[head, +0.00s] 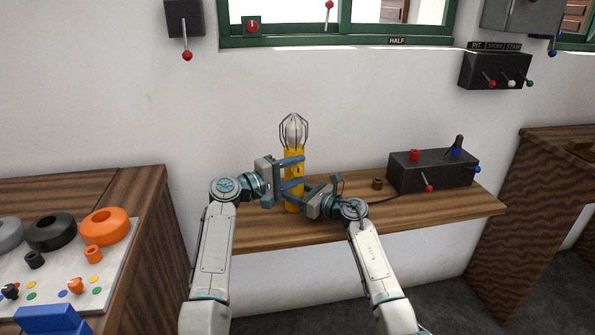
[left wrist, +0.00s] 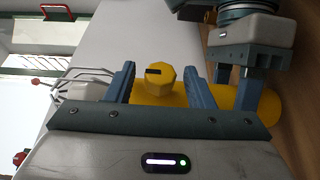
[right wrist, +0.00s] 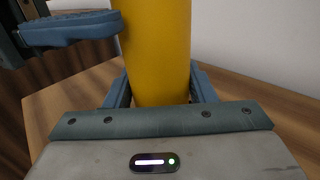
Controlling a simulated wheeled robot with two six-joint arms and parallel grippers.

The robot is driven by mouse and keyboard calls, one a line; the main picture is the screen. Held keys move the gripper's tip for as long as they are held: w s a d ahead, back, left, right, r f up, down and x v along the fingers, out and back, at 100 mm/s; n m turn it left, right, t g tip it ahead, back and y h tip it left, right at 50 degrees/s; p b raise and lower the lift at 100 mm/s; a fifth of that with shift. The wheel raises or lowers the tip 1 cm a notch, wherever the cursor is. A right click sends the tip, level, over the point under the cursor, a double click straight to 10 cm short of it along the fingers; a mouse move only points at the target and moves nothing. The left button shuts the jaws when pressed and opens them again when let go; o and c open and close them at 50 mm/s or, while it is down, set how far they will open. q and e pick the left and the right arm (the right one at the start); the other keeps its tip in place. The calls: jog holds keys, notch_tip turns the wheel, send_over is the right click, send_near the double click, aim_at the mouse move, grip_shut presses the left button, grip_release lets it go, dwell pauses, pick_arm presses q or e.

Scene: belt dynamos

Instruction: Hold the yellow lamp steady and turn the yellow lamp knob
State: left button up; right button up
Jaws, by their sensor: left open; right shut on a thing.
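The yellow lamp (head: 293,160) stands upright on the wooden wall shelf, with a pale bulb inside a wire cage on top. Its yellow knob (left wrist: 160,76) shows in the left wrist view, faceted with a dark mark on its face. My left gripper (head: 291,170) is open at the lamp's upper body, with its fingers (left wrist: 164,84) on either side of the knob and gaps to it. My right gripper (head: 293,190) is shut on the lamp's lower body. In the right wrist view the yellow body (right wrist: 155,50) fills the space between the fingers (right wrist: 160,90).
On the shelf (head: 450,208) to the right sit a small brown cylinder (head: 377,184) and a black box (head: 432,172) with red and blue controls. A cable runs from the box towards the lamp. A bench (head: 130,195) with rings and pegs stands at the left.

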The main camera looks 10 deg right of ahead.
pick_arm(q)
jog(key=shift+w+d, duration=0.15)
jog(key=shift+d, duration=0.25)
jog(key=shift+c, duration=0.5)
jog(key=c, duration=0.9)
jog(key=shift+m+g+y, duration=0.4)
jog(key=shift+m+y, duration=0.2)
jog(key=shift+y, duration=0.8)
jog(key=o, duration=1)
jog(key=v, duration=1.2)
